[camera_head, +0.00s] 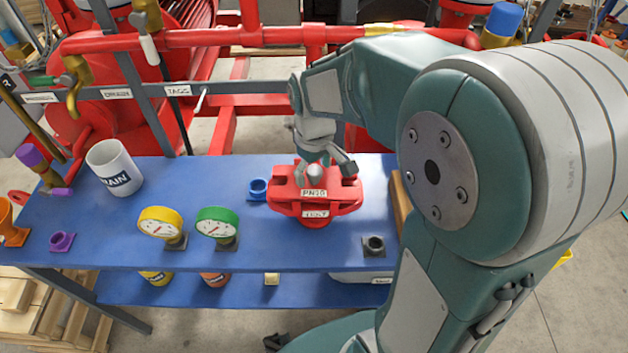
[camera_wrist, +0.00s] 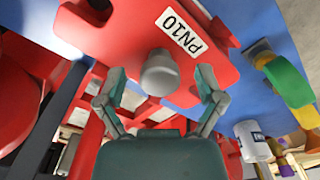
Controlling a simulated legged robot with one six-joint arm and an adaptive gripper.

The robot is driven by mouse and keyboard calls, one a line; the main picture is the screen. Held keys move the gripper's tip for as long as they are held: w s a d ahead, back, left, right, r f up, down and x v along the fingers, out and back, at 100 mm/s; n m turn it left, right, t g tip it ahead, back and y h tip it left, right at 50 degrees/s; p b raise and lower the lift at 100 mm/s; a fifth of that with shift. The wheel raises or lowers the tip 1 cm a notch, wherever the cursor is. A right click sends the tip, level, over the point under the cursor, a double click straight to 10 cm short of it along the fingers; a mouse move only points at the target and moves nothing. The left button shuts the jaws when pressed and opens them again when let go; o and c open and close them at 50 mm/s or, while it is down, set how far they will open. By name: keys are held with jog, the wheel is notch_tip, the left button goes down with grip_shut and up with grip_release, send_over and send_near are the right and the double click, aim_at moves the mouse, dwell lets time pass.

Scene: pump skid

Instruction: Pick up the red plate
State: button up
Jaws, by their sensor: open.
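The red plate (camera_head: 283,182) lies on the blue bench, labelled PN10, with a grey knob (camera_head: 314,172) in its middle. Below it is another red piece (camera_head: 316,213) with its own label; I cannot tell whether the two are joined. My gripper (camera_head: 330,166) is just above the plate, tilted, with its fingers apart around the knob. In the wrist view the plate (camera_wrist: 130,35) fills the upper middle, and the knob (camera_wrist: 160,73) sits between the two open fingers of my gripper (camera_wrist: 160,82). I cannot see either finger touching the knob.
On the blue bench (camera_head: 110,235) stand a yellow gauge (camera_head: 158,222), a green gauge (camera_head: 217,223), a white DRAIN cup (camera_head: 115,168), a blue ring fitting (camera_head: 257,188) and a dark fitting (camera_head: 374,245). Red pipes (camera_head: 230,38) and a grey rail run behind the bench.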

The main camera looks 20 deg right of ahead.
jog(key=shift+f, duration=0.45)
grip_shut()
jog(key=shift+r, duration=0.1)
jog(key=shift+r, duration=0.35)
notch_tip(320, 180, up, 3)
jog(key=shift+s+f, duration=0.1)
jog(key=s+a+r, duration=0.1)
jog(key=s+r, duration=0.8)
jog(key=s, duration=0.5)
jog(key=shift+r, duration=0.2)
